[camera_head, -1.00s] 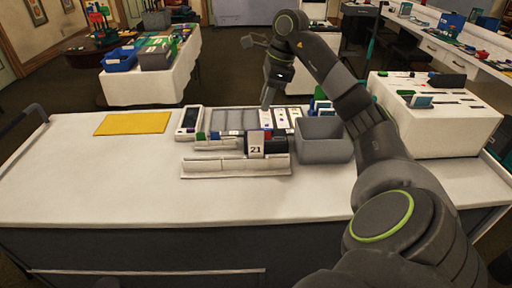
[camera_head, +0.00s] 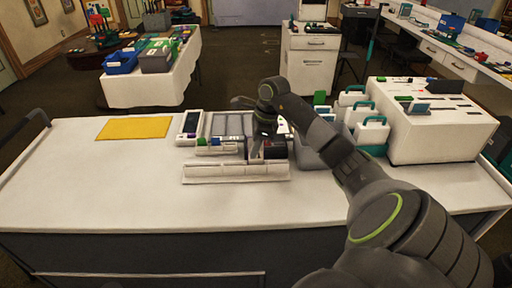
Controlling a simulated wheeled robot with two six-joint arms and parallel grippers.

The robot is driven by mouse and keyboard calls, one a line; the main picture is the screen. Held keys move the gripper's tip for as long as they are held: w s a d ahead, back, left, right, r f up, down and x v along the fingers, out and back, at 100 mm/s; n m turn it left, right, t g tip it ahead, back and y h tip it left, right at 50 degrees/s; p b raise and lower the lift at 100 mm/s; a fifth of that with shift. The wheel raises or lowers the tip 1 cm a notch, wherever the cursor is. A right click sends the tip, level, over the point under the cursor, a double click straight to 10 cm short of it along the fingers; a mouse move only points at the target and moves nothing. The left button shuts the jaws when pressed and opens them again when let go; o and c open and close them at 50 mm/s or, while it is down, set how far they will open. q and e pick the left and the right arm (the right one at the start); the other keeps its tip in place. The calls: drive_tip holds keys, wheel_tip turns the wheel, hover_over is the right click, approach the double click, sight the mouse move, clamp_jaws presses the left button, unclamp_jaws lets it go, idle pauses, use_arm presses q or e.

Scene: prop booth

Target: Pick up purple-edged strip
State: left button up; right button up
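My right gripper (camera_head: 257,153) reaches down over the front of the group of trays and holders at the middle of the white table (camera_head: 110,185). Its fingers are small and dark, and I cannot tell whether they are open or shut. I cannot make out the purple-edged strip; my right arm and gripper cover much of the area where several white strips lie. A bit of white (camera_head: 283,126) shows just behind my wrist. My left gripper is not in view.
A grey slotted tray (camera_head: 227,124) and a white device with a dark screen (camera_head: 190,123) stand left of my gripper. A long white holder (camera_head: 215,172) lies in front. A grey bin (camera_head: 308,157) is partly behind my arm. A yellow mat (camera_head: 134,128) lies left; the front table is clear.

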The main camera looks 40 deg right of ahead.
drive_tip(key=shift+f, duration=0.15)
clamp_jaws()
wheel_tip(320, 180, up, 9)
drive_tip(key=b, duration=0.2)
drive_tip(key=shift+b, duration=0.3)
drive_tip(key=shift+r, duration=0.5)
